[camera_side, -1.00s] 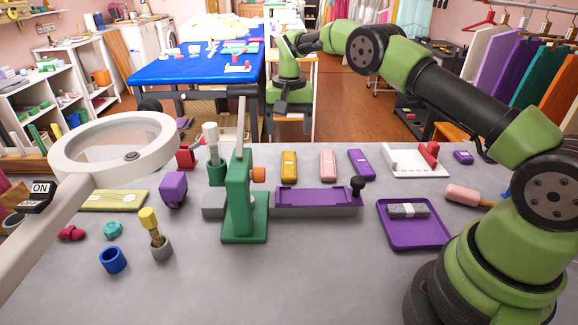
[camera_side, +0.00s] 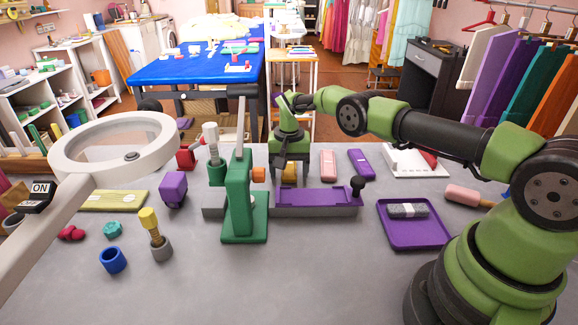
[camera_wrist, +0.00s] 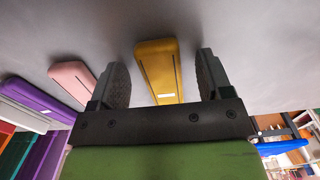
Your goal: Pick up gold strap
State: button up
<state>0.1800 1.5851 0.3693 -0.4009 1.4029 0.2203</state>
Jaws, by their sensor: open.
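The gold strap (camera_wrist: 158,68) is a flat yellow bar lying on the grey table. In the wrist view it lies between the two dark fingers of my gripper (camera_wrist: 160,82), with a gap on each side. My gripper is open. In the side view my gripper (camera_side: 289,170) is low over the strap (camera_side: 289,173), which is mostly hidden behind it. I cannot tell how far the fingertips are above the table.
A pink strap (camera_side: 328,164) and a purple strap (camera_side: 361,163) lie to the right of the gold one. The purple tray of the green press (camera_side: 315,198) is just in front. A purple tray (camera_side: 415,235) holds a grey block.

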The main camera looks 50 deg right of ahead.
jog(key=shift+f, duration=0.15)
jog(key=c, duration=1)
jog(key=shift+r, duration=0.2)
